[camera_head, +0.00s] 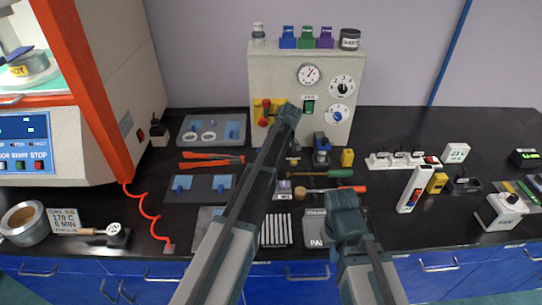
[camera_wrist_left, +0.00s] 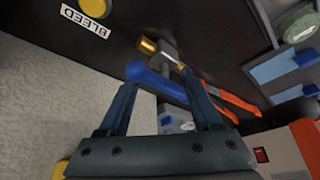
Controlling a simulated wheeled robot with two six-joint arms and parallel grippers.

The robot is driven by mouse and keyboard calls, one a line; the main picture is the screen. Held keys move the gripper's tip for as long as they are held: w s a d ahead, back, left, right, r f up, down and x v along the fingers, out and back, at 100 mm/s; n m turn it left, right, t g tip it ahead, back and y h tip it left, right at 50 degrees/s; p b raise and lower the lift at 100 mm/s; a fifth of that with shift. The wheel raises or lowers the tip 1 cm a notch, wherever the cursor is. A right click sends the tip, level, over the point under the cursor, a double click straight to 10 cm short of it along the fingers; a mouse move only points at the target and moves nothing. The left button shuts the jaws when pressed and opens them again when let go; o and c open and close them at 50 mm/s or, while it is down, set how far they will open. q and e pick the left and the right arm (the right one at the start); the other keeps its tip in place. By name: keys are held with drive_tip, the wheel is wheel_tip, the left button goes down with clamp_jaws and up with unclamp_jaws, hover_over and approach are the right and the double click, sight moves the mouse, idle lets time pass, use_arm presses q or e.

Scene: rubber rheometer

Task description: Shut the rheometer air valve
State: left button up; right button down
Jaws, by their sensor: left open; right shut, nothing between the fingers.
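In the head view a cream instrument box (camera_head: 285,80) with gauges stands at the back, with red and yellow fittings (camera_head: 266,106) low on its front left. My left gripper (camera_head: 290,110) is in front of the box beside these fittings and covers part of its front. In the left wrist view this gripper (camera_wrist_left: 164,98) is open. A blue lever (camera_wrist_left: 155,82), with grey and brass fittings (camera_wrist_left: 165,55) at its end, shows between and beyond the fingers; contact cannot be told. I take it for the air valve. My right gripper (camera_head: 343,200) is shut and empty above the front of the bench.
The orange and cream machine (camera_head: 90,90) stands at the left. Orange tongs (camera_head: 210,160), a grey tray (camera_head: 185,135) and several small tools lie on the black bench. A BLEED label (camera_wrist_left: 86,20) shows in the left wrist view. A white power strip (camera_head: 400,160) lies at the right.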

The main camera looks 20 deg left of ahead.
use_arm(q)
clamp_jaws()
idle(0.3)
drive_tip(key=shift+w, duration=0.1)
drive_tip(key=shift+m, duration=0.3)
drive_tip(key=m, duration=0.1)
drive_tip(key=m+t+h, duration=0.1)
drive_tip(key=shift+s+d+m, duration=0.1)
drive_tip(key=shift+s+m, duration=0.1)
drive_tip(key=shift+m, duration=0.2)
drive_tip(key=m+t+h, duration=0.1)
drive_tip(key=m, duration=0.3)
drive_tip(key=shift+s, duration=0.1)
drive_tip(key=m+h, duration=0.1)
drive_tip(key=m, duration=0.3)
drive_tip(key=shift+s+h, duration=0.1)
drive_tip(key=shift+h, duration=0.3)
drive_tip(key=shift+s+m+h, duration=0.15)
drive_tip(key=shift+m+h, duration=0.55)
drive_tip(key=shift+m, duration=1.1)
